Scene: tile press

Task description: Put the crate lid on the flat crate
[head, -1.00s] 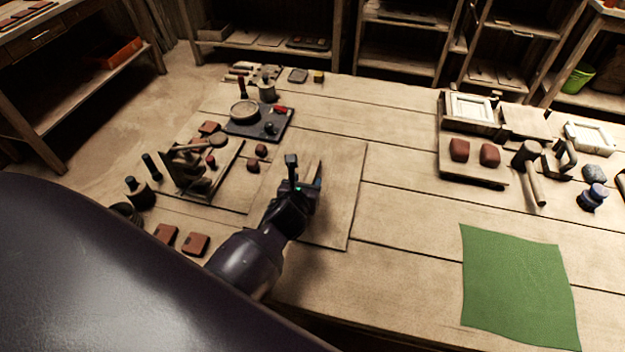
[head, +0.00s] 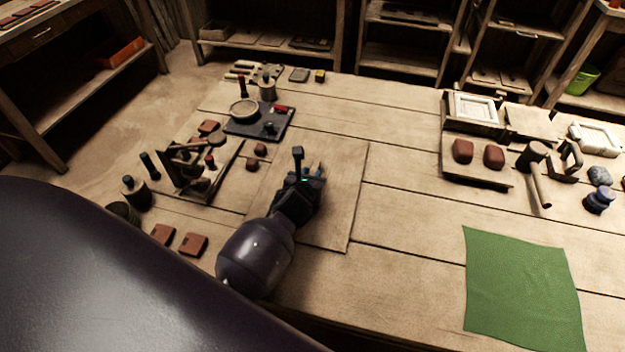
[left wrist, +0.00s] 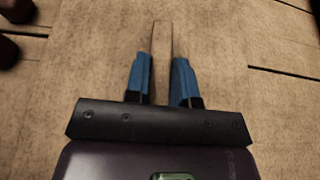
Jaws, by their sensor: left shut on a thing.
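A thin, flat wooden board (head: 345,190), which looks like the crate lid, lies on the table near the middle of the head view. My left gripper (head: 305,172) is over this board. In the left wrist view its blue fingers (left wrist: 160,82) are shut on a narrow wooden strip (left wrist: 161,42) above the board's face. Whether the strip is fixed to the board is hard to tell. My gripper and arm hide part of the board in the head view. I cannot make out the flat crate for certain. My right gripper is not in view.
A dark slab with a dish (head: 243,108) stands behind left. Hand tools (head: 190,160) and small brown tiles (head: 193,245) lie left of the board. A green cloth (head: 520,290) lies front right. Mould frames and a mallet (head: 535,155) are back right. The table's middle right is clear.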

